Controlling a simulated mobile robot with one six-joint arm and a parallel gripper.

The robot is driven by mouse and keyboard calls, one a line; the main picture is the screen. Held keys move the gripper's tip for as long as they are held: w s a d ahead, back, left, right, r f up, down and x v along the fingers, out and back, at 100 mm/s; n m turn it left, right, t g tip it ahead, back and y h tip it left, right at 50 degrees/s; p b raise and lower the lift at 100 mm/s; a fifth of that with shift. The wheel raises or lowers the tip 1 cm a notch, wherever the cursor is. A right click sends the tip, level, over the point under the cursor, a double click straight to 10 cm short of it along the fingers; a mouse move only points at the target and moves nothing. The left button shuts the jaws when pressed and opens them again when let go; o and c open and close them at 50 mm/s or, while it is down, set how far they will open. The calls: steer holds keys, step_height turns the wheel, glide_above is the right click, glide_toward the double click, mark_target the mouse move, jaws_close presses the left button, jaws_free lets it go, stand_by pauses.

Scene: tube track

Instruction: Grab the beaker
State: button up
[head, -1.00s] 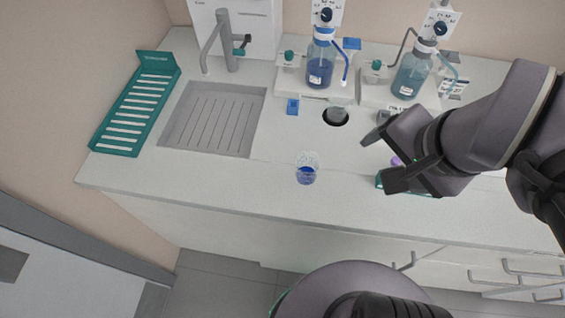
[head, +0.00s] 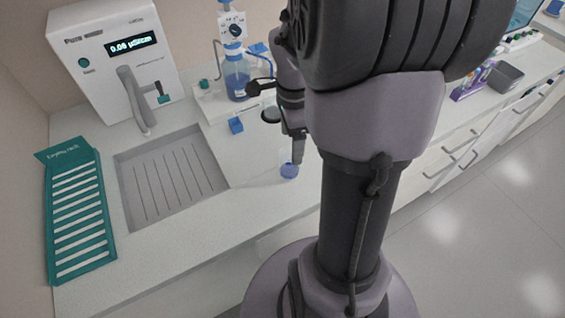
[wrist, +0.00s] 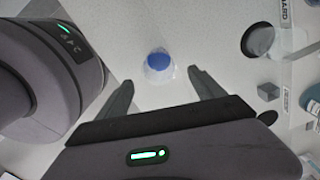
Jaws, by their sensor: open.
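The beaker (head: 289,170) is small and clear with blue liquid in it. It stands upright on the white counter (head: 215,212), right of the sink in the head view. In the wrist view the beaker (wrist: 158,64) lies ahead of my gripper (wrist: 158,82), between the lines of its two spread fingers. My gripper is open and empty. In the head view my gripper (head: 297,145) is beside the beaker and partly hidden by my arm. I cannot tell whether a finger touches the beaker.
A sink (head: 170,178) and a teal slotted rack (head: 78,215) are at the left. A white instrument with a display (head: 115,58) and a blue bottle (head: 237,77) stand behind. A round hole (wrist: 257,40) is in the counter. A purple rack (head: 472,82) and grey bin (head: 503,76) are farther right.

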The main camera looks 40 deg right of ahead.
mark_target(290, 162)
step_height(290, 162, down, 9)
steer(key=b, duration=0.4)
steer(key=shift+a+f, duration=0.1)
steer(key=shift+f, duration=0.05)
steer(key=shift+c, duration=0.2)
steer(key=c, duration=1.4)
steer(key=shift+r, duration=0.2)
steer(key=shift+r, duration=0.1)
